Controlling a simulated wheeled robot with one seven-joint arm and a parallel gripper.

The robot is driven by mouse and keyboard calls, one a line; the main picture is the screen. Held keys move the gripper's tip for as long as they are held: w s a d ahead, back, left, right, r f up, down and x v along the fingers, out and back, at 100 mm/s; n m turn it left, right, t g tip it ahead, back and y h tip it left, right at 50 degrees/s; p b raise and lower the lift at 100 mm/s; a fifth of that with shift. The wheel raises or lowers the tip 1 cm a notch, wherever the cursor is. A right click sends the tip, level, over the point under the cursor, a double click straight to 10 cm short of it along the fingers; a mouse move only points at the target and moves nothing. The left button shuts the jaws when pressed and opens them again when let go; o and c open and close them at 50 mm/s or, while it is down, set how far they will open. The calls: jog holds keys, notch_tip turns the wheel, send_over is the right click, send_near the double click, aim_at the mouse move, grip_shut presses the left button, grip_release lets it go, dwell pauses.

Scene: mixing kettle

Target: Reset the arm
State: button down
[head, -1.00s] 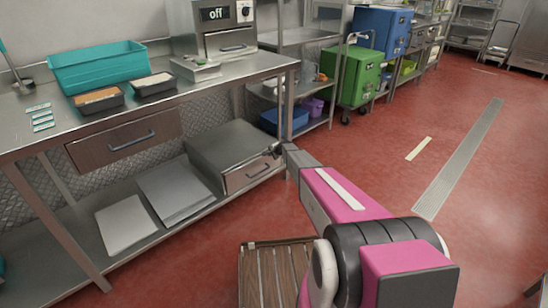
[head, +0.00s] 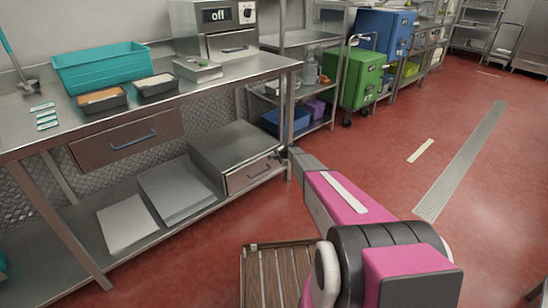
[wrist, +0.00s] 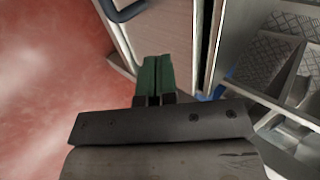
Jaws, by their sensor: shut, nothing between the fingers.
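My gripper (head: 281,153) is beside the right end of the lower shelf, close to the front of the lower drawer box (head: 250,173). In the wrist view the two green fingers (wrist: 154,76) are pressed together with nothing between them. The drawer front (wrist: 152,35) and its dark handle (wrist: 127,10) lie just ahead of the fingers in that view. I cannot tell whether the fingers touch it. My pink arm reaches forward from the lower right in the head view.
A steel workbench (head: 215,86) holds a teal bin (head: 98,70), two small filled trays and a machine reading "off" (head: 215,30). Its upper drawer (head: 125,143) is shut. A rack (head: 340,75) and a green cabinet (head: 362,78) stand behind. Red floor (head: 400,185) is open at right.

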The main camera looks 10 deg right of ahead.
jog(key=v, duration=1)
jog(key=s+r+n+g+h, duration=0.2)
jog(key=s+r, duration=0.4)
jog(key=s, duration=1)
jog(key=s+r+n+g+h, duration=0.1)
jog(key=s+r+n+g, duration=0.2)
jog(key=s, duration=1.4)
jog(key=s+r+n+g+h, duration=0.2)
jog(key=s+r+n, duration=0.3)
jog(key=s, duration=1.1)
notch_tip(320, 180, up, 4)
jog(key=shift+s+a+f+n+g+h, duration=0.1)
jog(key=shift+s+a+n+g+h, duration=0.1)
jog(key=shift+a+n+g+h, duration=0.15)
